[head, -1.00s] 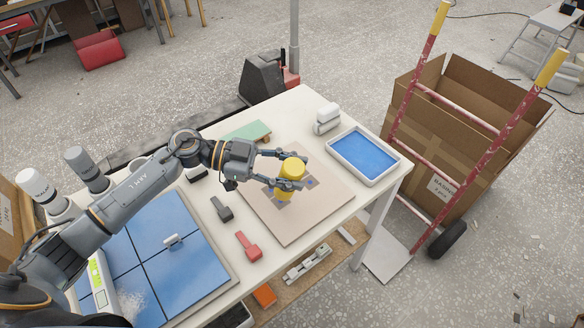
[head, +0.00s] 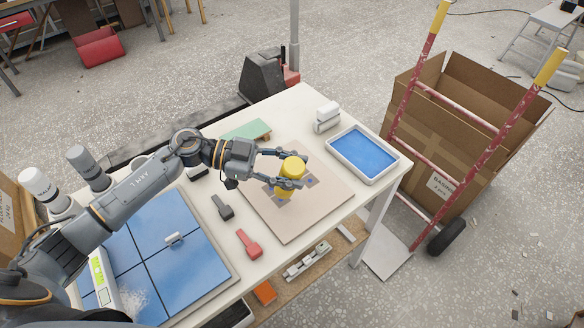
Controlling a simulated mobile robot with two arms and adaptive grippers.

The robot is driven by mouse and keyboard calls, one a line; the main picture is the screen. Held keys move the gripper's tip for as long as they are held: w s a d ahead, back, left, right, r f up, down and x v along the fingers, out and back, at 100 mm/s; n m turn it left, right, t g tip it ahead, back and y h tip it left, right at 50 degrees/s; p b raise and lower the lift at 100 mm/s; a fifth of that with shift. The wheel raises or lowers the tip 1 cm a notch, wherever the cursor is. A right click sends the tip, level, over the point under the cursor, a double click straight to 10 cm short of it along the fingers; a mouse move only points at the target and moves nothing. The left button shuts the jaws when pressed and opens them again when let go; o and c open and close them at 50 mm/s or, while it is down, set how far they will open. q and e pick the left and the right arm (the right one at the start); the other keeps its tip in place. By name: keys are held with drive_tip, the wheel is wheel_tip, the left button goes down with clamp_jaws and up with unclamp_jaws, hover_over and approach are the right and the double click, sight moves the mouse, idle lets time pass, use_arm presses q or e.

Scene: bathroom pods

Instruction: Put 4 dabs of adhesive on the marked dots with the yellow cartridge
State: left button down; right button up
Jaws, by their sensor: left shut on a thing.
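The yellow cartridge (head: 291,168) is held upright in my left gripper (head: 285,173), whose fingers are shut on its sides. It stands over the middle of a beige board (head: 284,225) on the white table. My right gripper is not in view.
A white tray of blue liquid (head: 363,154) stands right of the board, near white rolls (head: 326,118). A red tool (head: 249,243), a grey tool (head: 222,207) and a blue tiled panel (head: 185,255) lie left. A hand truck (head: 465,160) with a cardboard box (head: 440,150) stands beyond the table.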

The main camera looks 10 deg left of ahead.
use_arm(q)
drive_tip(key=shift+f, duration=0.5)
idle(0.6)
drive_tip(key=shift+s+f, duration=0.1)
drive_tip(key=shift+f, duration=0.1)
idle(0.5)
wheel_tip(320, 180, up, 4)
drive_tip(key=p, duration=0.4)
drive_tip(key=shift+r, duration=0.15)
idle(0.6)
